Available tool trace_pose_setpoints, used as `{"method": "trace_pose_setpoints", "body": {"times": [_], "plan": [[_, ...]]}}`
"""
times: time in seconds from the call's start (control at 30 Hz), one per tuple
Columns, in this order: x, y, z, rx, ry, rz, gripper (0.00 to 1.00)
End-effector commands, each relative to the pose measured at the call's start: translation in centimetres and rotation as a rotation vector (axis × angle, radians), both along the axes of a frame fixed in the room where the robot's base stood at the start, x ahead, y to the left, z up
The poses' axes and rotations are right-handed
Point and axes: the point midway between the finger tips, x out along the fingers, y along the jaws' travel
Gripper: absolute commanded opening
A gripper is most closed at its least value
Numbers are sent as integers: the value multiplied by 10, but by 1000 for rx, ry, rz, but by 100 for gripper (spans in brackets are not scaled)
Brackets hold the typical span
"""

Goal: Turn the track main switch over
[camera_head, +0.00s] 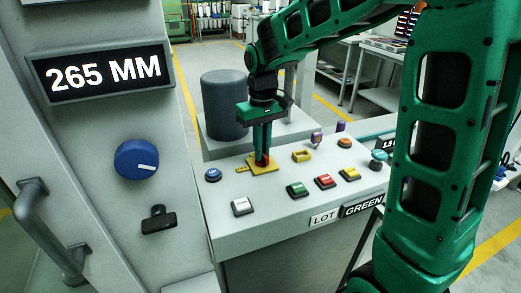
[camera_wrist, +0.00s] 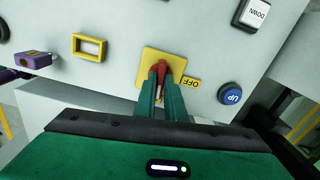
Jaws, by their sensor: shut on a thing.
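The main switch has a red handle (camera_head: 263,161) on a yellow plate (camera_head: 267,170), set in the sloping top of the grey control panel. In the wrist view the red handle (camera_wrist: 161,67) stands on the yellow plate (camera_wrist: 149,60), with a yellow OFF label (camera_wrist: 191,83) beside the plate. My gripper (camera_head: 261,156) reaches down to the plate from above. In the wrist view its green fingertips (camera_wrist: 161,82) are shut on the red handle, one on each side. They hide the handle's lower part.
A blue button (camera_head: 213,174) sits left of the switch, and a yellow frame-shaped part (camera_head: 302,156) right of it. Green (camera_head: 297,189), red (camera_head: 325,181) and yellow (camera_head: 348,174) buttons line the front. A dark cylinder (camera_head: 224,105) stands behind.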

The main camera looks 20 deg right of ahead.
Motion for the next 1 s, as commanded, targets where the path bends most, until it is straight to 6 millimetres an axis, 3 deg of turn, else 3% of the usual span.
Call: {"method": "trace_pose_setpoints", "body": {"times": [0.3,0.87,0.9,0.97,1.0], "plan": [[4,0,3,2,-13,-135,0],[4,0,3,2,-13,-167,0],[4,0,3,2,-13,-167,12],[4,0,2,1,-11,-166,26],[3,0,2,1,-10,-166,28]]}}
